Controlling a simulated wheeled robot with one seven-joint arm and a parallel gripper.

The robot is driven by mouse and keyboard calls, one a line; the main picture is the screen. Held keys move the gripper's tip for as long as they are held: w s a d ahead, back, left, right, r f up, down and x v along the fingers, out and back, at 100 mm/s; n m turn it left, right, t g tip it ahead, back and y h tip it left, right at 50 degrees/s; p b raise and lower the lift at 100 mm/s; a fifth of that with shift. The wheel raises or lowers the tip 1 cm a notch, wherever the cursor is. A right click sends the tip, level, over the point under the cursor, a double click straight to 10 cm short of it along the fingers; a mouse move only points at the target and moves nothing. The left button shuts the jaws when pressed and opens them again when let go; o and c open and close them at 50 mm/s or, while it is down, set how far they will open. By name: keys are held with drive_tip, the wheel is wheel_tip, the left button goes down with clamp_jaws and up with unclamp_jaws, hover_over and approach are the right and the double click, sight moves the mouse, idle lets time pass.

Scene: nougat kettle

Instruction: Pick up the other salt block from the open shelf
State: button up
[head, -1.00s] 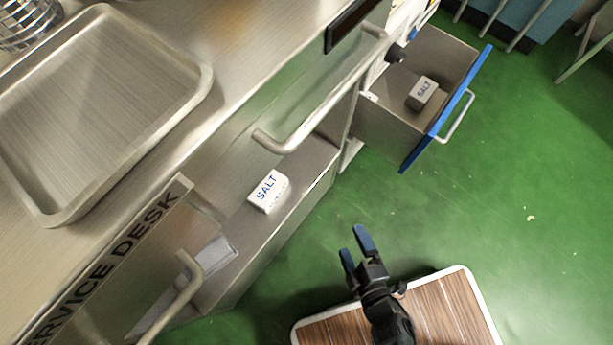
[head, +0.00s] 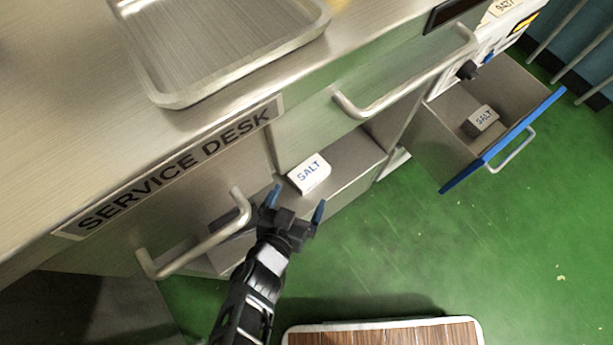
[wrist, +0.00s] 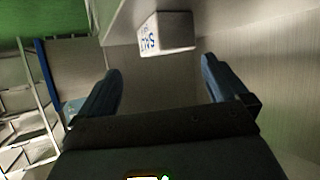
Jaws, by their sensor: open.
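A white salt block (head: 309,174) with blue SALT lettering sits on the open shelf (head: 347,166) under the counter. It also shows in the wrist view (wrist: 167,34), ahead of my fingers and between them. My gripper (head: 295,203) is open and empty, just in front of the block and apart from it. In the wrist view my two blue fingertips (wrist: 160,75) are spread wide. Another salt block (head: 484,118) lies in the open blue-fronted drawer (head: 448,140) at the right.
A metal tray (head: 215,50) stands on the counter. Bar handles (head: 205,243) stick out left of my gripper and above the shelf (head: 405,85). A wood-topped board (head: 385,334) is at the bottom. Green floor (head: 480,250) is clear at the right.

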sight(306, 175)
drive_tip(key=shift+w+a+r, duration=0.1)
drive_tip(key=shift+w+a, duration=0.1)
drive_tip(key=shift+w, duration=0.25)
drive_tip(key=shift+b+x, duration=1.25)
drive_tip(key=shift+x, duration=2.35)
drive_tip(key=shift+w+a+r, duration=0.1)
drive_tip(key=shift+a, duration=0.05)
drive_tip(key=c, duration=1.6)
drive_tip(key=shift+r, duration=0.1)
